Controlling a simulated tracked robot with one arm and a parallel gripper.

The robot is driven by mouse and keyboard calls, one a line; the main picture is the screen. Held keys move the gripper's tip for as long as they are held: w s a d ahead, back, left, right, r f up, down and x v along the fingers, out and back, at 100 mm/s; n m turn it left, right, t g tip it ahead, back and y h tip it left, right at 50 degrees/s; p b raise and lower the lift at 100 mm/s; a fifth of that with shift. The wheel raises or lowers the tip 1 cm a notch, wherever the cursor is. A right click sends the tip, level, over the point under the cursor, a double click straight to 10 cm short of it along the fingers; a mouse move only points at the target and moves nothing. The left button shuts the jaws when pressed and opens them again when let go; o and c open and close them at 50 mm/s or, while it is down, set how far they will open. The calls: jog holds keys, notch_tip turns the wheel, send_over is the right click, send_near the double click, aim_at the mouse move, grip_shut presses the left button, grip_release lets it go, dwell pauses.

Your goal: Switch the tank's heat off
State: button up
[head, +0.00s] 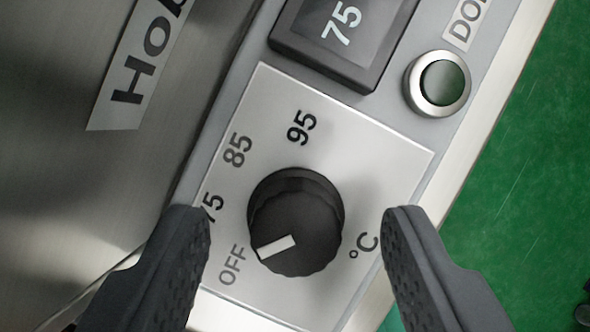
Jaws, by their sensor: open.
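A round black knob (305,215) sits on a pale dial plate (350,145) marked OFF, 75, 85, 95 and °C. Its white pointer (277,246) points to the lower left, at the OFF mark (233,265). A dark display (345,35) above the plate reads 75. My gripper (295,215) is open, with one finger on each side of the knob and a visible gap to it on both sides. The left finger partly covers the 75 mark. The gripper holds nothing.
A round dark green button (440,82) in a metal ring is at the upper right, below a partly cut-off label starting "DO". A brushed metal surface (60,190) with a cut-off "Ho" label fills the left. Green floor (520,190) shows at the right.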

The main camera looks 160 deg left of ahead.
jog(key=shift+w+d+f, duration=0.1)
jog(key=shift+w+f, duration=0.1)
jog(key=shift+f, duration=0.45)
jog(key=c, duration=1)
jog(key=shift+o, duration=0.2)
jog(key=shift+r+p, duration=0.15)
jog(key=shift+p, duration=0.25)
jog(key=shift+n+y+p, duration=0.4)
jog(key=shift+n+p, duration=0.35)
jog(key=shift+n, duration=0.05)
jog(key=shift+n+p, duration=0.6)
jog(key=shift+n, duration=0.2)
